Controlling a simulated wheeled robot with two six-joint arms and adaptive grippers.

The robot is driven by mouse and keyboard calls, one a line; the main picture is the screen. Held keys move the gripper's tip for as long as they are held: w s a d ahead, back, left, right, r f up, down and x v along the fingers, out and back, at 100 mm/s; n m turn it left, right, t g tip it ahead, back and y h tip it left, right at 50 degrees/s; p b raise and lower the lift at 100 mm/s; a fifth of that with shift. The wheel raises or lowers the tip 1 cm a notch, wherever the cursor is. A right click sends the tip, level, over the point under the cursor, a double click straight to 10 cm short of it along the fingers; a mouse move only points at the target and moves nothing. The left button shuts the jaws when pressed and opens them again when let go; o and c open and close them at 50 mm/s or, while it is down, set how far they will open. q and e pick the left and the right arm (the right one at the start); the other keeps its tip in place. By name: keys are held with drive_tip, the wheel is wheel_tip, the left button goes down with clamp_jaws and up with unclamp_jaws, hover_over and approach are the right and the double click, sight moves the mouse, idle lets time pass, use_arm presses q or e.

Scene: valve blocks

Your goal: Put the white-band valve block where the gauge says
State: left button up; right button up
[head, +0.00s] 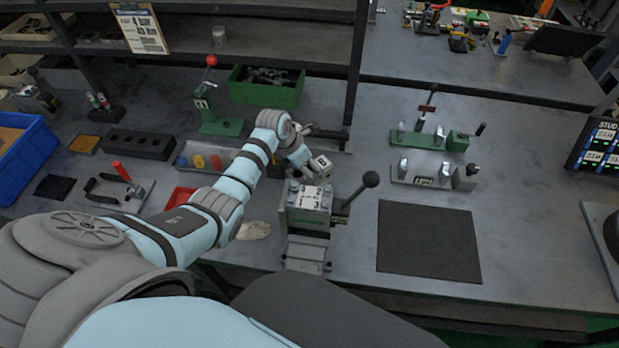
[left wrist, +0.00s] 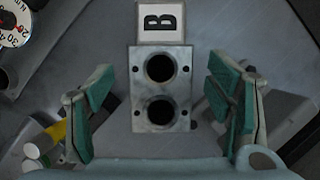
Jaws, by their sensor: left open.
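My left gripper (head: 300,158) reaches in from the left above the bench, beside a white tile marked B (head: 321,163). In the left wrist view its green-padded fingers (left wrist: 160,108) are open, one on each side of a grey metal block (left wrist: 160,88) with two round holes. A gap shows between each pad and the block. The B tile (left wrist: 161,20) adjoins the block's far end. I cannot make out a white band on this block. Part of a white numbered dial (left wrist: 14,24) shows at the wrist view's upper left. My right gripper is not in view.
A dark mat (head: 428,240) lies clear at right. Clamp fixtures (head: 432,170) stand behind it. A green bin (head: 265,88) and blue bin (head: 25,155) stand left.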

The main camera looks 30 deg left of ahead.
use_arm(q)
drive_tip(key=b+x, duration=0.1)
drive_tip(key=x, duration=0.1)
drive_tip(key=shift+w+d+f, duration=0.1)
drive_tip(key=shift+f, duration=0.3)
drive_tip(key=shift+w, duration=0.1)
drive_tip(key=shift+r, duration=0.1)
clamp_jaws()
drive_tip(key=shift+r, duration=0.15)
